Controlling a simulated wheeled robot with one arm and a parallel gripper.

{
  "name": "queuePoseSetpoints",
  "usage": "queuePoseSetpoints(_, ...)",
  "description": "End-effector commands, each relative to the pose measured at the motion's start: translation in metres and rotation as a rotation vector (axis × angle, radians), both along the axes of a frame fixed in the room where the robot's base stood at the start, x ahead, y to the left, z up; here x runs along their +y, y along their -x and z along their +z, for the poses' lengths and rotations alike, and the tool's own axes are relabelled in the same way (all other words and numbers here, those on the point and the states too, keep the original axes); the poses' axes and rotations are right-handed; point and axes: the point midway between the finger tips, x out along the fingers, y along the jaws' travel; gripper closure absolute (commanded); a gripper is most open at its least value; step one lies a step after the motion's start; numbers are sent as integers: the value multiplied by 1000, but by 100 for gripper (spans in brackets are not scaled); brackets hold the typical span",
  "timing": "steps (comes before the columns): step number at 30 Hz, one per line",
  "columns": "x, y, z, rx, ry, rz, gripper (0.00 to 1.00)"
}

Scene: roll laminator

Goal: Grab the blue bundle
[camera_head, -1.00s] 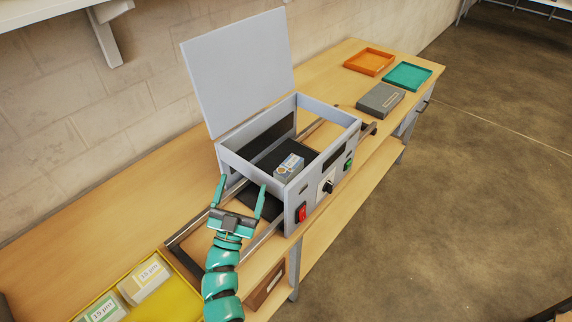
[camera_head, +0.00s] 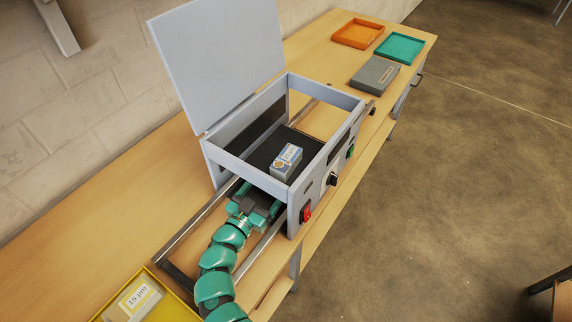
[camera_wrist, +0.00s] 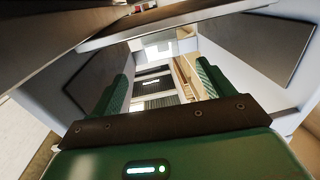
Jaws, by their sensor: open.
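The blue bundle (camera_head: 286,161) is a small block with a blue and white label. It sits on the dark plate (camera_head: 262,153) inside the grey laminator housing (camera_head: 241,174), whose lid (camera_head: 222,62) stands raised. My teal gripper (camera_head: 255,205) is low at the housing's left end, between the rails, reaching in below the end wall. The wall hides its fingertips in the head view. In the wrist view my gripper (camera_wrist: 163,75) has its two green fingers spread apart, with housing walls on both sides. I cannot clearly make out the bundle there. The bundle appears apart from my gripper.
Metal rails (camera_head: 200,229) run out of the housing on both sides of my arm. A red switch (camera_head: 306,213), a knob (camera_head: 333,179) and a green button (camera_head: 350,151) are on its front. A yellow tray (camera_head: 160,283) holds a bundle marked 15 µm. A grey box (camera_head: 374,76) lies beyond.

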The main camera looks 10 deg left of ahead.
Motion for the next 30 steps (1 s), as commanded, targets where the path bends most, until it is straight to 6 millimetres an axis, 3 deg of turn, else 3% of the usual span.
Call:
queuePoseSetpoints(3,-8,-25,-4,-4,-1,-1,20)
queuePoseSetpoints(9,-16,-55,-2,-3,-1,-1,20)
queuePoseSetpoints(17,-20,-70,-2,-2,0,3,20)
queuePoseSetpoints(24,-27,-101,-1,-3,-1,0,20)
queuePoseSetpoints(30,-31,-114,2,-2,1,0,20)
